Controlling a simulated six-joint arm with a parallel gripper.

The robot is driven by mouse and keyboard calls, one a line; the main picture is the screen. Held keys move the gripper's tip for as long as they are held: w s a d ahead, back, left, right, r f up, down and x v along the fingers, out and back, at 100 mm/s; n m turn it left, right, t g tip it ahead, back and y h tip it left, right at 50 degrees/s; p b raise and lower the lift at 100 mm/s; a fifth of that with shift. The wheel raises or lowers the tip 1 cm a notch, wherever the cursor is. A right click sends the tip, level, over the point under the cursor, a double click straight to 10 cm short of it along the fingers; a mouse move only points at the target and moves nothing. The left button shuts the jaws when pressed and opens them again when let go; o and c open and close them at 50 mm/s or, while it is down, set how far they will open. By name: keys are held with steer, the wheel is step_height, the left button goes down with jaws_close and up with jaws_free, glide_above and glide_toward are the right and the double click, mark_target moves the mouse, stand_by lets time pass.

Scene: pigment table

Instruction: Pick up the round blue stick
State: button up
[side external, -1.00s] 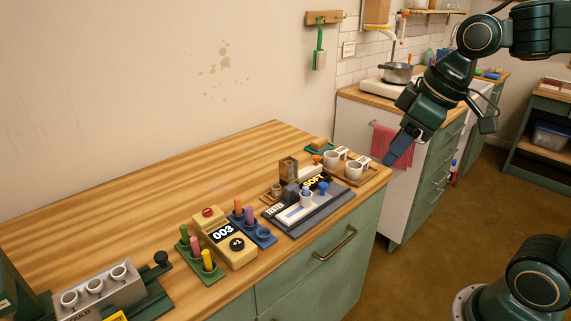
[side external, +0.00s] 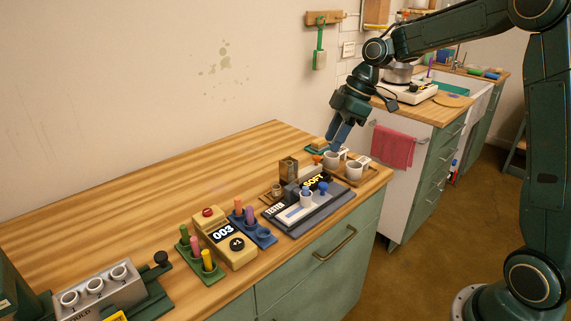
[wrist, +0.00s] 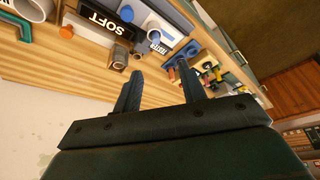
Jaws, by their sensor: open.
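A small round blue piece (side external: 306,192) stands upright in a pale holder on the grey tester (side external: 283,221). A blue round-topped knob (side external: 323,188) stands beside it, to the right. I cannot tell for sure which of the two is the round blue stick. In the wrist view the blue piece (wrist: 154,36) shows end-on in its pale holder, and the knob (wrist: 127,13) is left of it. My gripper (side external: 336,146) hangs above the back right of the table, apart from both. In the wrist view its two fingers (wrist: 160,72) are spread with nothing between them.
White cups (side external: 354,171) on a wooden tray stand near my gripper. A blue rack (side external: 265,237) holds an orange and a purple stick. A green rack (side external: 190,266) holds green, pink and yellow sticks. A yellow counter box (side external: 236,257) stands between them. The table's back left is clear.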

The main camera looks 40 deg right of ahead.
steer(key=shift+w+d+f, duration=0.45)
steer(key=shift+w+f, duration=0.1)
glide_above(307, 188)
steer(key=s+d, duration=0.1)
steer(key=d, duration=0.1)
step_height(307, 188, down, 8)
steer(key=shift+s+d, duration=0.15)
steer(key=shift+d, duration=0.05)
steer(key=shift+f, duration=0.1)
steer(key=shift+x, duration=2.45)
steer(key=shift+a, duration=0.15)
steer(key=shift+c, duration=0.4)
jaws_close()
